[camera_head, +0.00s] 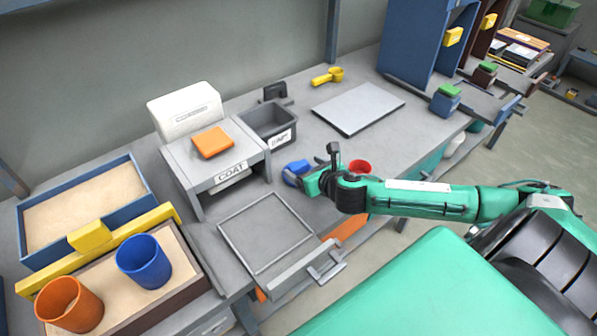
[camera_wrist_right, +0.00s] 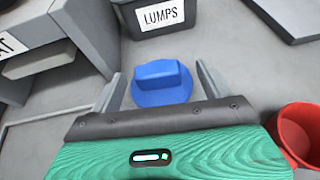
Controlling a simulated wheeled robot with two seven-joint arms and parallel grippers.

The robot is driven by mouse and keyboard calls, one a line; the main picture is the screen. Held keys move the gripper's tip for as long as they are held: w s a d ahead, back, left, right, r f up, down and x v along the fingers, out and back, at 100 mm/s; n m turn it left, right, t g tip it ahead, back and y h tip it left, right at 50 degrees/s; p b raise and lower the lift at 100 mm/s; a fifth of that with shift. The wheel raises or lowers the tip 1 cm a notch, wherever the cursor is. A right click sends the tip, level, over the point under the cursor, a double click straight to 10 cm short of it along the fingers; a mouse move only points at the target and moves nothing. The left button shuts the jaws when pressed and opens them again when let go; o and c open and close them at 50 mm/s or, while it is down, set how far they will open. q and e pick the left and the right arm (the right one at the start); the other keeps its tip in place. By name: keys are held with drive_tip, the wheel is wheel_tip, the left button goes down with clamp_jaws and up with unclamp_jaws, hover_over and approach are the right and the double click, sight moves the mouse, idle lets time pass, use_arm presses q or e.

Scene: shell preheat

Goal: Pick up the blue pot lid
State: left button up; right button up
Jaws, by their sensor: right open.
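The blue pot lid (camera_head: 299,166) lies on the grey worktop in front of the grey bin. In the right wrist view the blue pot lid (camera_wrist_right: 163,92) is a round disc with a raised bar handle. My right gripper (camera_head: 293,177) is open at the lid, its arm reaching in from the right. In the wrist view the two fingers of the right gripper (camera_wrist_right: 160,80) stand apart, one on each side of the lid. I cannot tell whether either finger touches it. The lid's near edge is partly hidden by the gripper body. My left gripper is not in view.
A red cup (camera_wrist_right: 300,130) stands close to the right of the gripper. The LUMPS bin (camera_wrist_right: 165,17) is just behind the lid. The COAT stand (camera_head: 228,170) with an orange block is to the left. A grey plate (camera_head: 358,107) lies behind right.

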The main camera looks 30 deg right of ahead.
sight(296, 164)
drive_tip(key=shift+a+x, duration=0.1)
drive_tip(key=shift+x, duration=1.2)
drive_tip(key=shift+a+x, duration=0.15)
drive_tip(key=shift+x, duration=1.15)
drive_tip(key=shift+f, duration=0.15)
drive_tip(key=c, duration=1.1)
drive_tip(key=shift+o, duration=0.2)
